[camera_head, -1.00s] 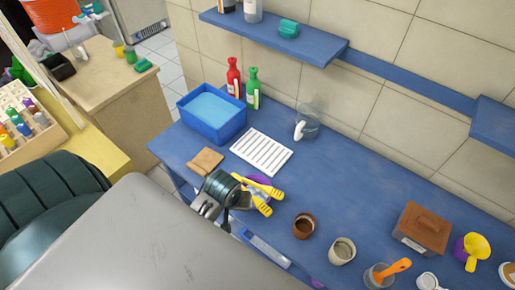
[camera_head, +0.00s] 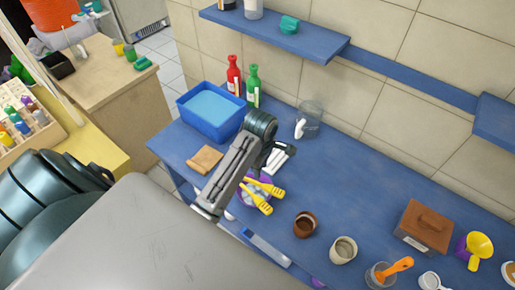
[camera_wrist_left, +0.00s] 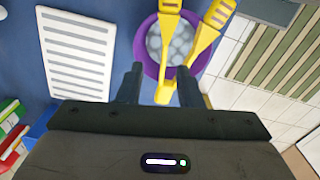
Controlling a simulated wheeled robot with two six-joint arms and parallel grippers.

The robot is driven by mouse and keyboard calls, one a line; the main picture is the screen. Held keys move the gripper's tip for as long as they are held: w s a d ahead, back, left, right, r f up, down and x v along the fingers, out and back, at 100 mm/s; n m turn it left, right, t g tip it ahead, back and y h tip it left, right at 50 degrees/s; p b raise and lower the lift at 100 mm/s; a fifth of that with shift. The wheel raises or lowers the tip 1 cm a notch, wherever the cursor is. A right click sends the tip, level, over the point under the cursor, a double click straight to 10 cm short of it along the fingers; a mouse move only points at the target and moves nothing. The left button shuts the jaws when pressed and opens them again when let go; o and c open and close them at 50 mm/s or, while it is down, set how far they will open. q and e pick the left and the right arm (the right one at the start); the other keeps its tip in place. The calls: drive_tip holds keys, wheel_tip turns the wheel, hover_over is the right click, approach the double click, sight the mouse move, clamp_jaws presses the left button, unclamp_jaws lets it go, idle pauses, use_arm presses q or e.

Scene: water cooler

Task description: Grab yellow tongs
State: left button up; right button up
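The yellow tongs (camera_head: 258,204) lie across a purple bowl (camera_head: 243,196) on the blue counter, arms spread in a V. In the left wrist view the tongs (camera_wrist_left: 205,36) rest over the bowl (camera_wrist_left: 138,48), which holds pale grey round pieces. Their joined end points toward my gripper. My left gripper (camera_head: 280,158) is above the counter beside the bowl, near the white rack. In the wrist view its two dark fingers (camera_wrist_left: 159,86) are apart, with the tongs' joined end showing between them; nothing is gripped. My right gripper is not in view.
A white slatted rack (camera_wrist_left: 76,55) lies beside the bowl. A blue basin (camera_head: 212,113), red bottle (camera_head: 234,76) and green bottle (camera_head: 253,86) stand behind. A brown cup (camera_head: 304,225) and beige cup (camera_head: 342,250) stand to the right. A glass jug (camera_head: 310,118) stands near the wall.

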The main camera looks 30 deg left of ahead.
sight(259, 183)
use_arm(q)
drive_tip(key=f+p, duration=0.1)
drive_tip(key=f, duration=0.1)
drive_tip(key=f+p, duration=0.1)
drive_tip(key=f, duration=0.1)
drive_tip(key=f+p, duration=0.1)
drive_tip(key=f, duration=0.2)
drive_tip(key=shift+s, duration=0.4)
drive_tip(key=shift+f, duration=0.4)
clamp_jaws()
